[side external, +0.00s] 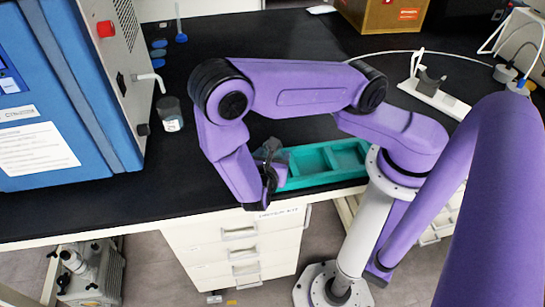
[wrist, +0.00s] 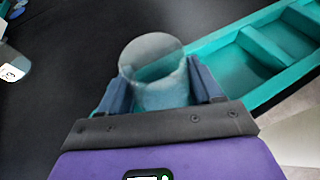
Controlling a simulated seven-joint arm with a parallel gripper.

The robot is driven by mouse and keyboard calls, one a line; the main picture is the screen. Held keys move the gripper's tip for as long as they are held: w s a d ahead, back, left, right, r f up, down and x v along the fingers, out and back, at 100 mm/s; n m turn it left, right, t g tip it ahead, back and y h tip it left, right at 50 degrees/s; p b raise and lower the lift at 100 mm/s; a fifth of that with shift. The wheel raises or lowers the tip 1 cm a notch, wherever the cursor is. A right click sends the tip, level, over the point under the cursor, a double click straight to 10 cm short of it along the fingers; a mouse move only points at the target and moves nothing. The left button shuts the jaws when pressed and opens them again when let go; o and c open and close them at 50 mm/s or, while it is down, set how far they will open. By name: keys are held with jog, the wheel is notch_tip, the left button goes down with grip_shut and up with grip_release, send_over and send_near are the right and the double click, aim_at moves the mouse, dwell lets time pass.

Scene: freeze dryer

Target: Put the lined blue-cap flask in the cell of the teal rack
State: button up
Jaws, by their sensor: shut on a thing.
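My gripper (wrist: 160,84) is shut on a clear, round glass flask (wrist: 152,58), with one dark finger on each side of it. No blue cap or lines can be made out on the held flask. The teal rack (side external: 325,181) lies on the black bench near its front edge and has several open cells. It also shows in the wrist view (wrist: 262,92), behind and to the right of the flask, and teal shows through the glass. In the side view my gripper (side external: 270,168) is at the rack's left end and hides part of it; the held flask is mostly hidden there.
A dark-topped flask with a white label (side external: 172,116) stands near the blue freeze dryer (side external: 45,100). Small blue items (side external: 158,49) lie at the back left. A white stand (side external: 435,95) is at the back right. The bench middle behind my arm is clear.

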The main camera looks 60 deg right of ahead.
jog(key=shift+f, duration=0.2)
jog(key=o, duration=1.2)
jog(key=shift+c, duration=0.2)
jog(key=shift+s+a+r, duration=0.1)
jog(key=shift+a+r, duration=0.15)
jog(key=shift+a, duration=0.05)
jog(key=v, duration=1.1)
jog(key=s+d+r+m+g+y, duration=0.2)
jog(key=s+d+r+m+y, duration=0.2)
jog(key=r, duration=0.4)
jog(key=s+d+r+m+g+y, duration=0.2)
jog(key=s+d+r+m+y, duration=0.3)
jog(key=d+r+m+y, duration=0.1)
jog(key=r+y, duration=0.1)
jog(key=y, duration=0.1)
jog(key=shift+s+r+g+y, duration=0.3)
jog(key=shift+r+g+y, duration=0.1)
